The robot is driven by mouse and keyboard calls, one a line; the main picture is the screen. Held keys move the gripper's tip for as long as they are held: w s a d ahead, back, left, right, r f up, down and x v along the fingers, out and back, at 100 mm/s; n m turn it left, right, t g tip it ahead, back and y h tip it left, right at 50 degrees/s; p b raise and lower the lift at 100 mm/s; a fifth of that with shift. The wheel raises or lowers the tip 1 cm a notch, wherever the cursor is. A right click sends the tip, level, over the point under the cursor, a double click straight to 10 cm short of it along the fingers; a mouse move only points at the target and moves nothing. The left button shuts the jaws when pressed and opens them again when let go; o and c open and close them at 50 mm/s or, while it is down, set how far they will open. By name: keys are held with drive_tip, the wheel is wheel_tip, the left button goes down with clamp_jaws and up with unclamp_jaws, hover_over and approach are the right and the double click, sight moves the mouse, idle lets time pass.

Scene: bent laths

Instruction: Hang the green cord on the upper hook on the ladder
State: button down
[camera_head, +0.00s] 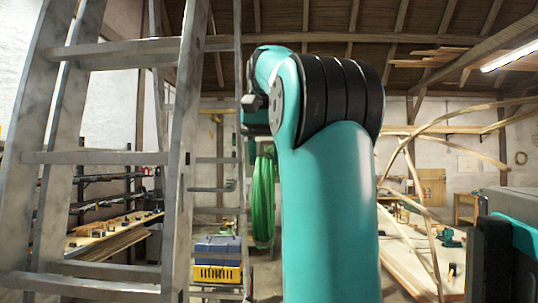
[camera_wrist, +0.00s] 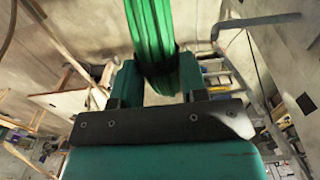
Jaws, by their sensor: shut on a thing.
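The green cord (camera_head: 263,200) hangs as a long looped bundle beyond my arm in the head view. In the wrist view the cord (camera_wrist: 152,30) passes between the fingers of my gripper (camera_wrist: 157,82), which is shut on it. In the head view my gripper is mostly hidden behind my teal arm. The grey ladder (camera_head: 178,160) stands to the left of the cord, which hangs apart from its near rail. In the wrist view a grey bent bar (camera_wrist: 258,21), which looks like a hook, is to the right of the cord and apart from it.
A yellow crate (camera_head: 217,274) with a blue box (camera_head: 217,246) is low behind the ladder. Bent laths (camera_head: 408,160) arch at the right. A bench (camera_head: 110,232) with tools is at the left. Ladder rails and rungs are close to my arm's left.

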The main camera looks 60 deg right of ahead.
drive_tip(key=shift+w+a+f, duration=0.1)
drive_tip(key=shift+w+a, duration=0.45)
drive_tip(key=shift+w, duration=0.75)
drive_tip(key=shift+w+a+f, duration=0.15)
drive_tip(key=shift+w+a, duration=0.45)
drive_tip(key=shift+w, duration=0.7)
drive_tip(key=shift+w+a+f, duration=0.1)
drive_tip(key=shift+w+a, duration=0.45)
drive_tip(key=shift+w, duration=0.75)
drive_tip(key=shift+w+a+f+b, duration=0.2)
drive_tip(key=shift+w+f+b, duration=0.15)
drive_tip(key=shift+w+f, duration=0.35)
drive_tip(key=shift+s+f, duration=0.1)
drive_tip(key=shift+f, duration=0.35)
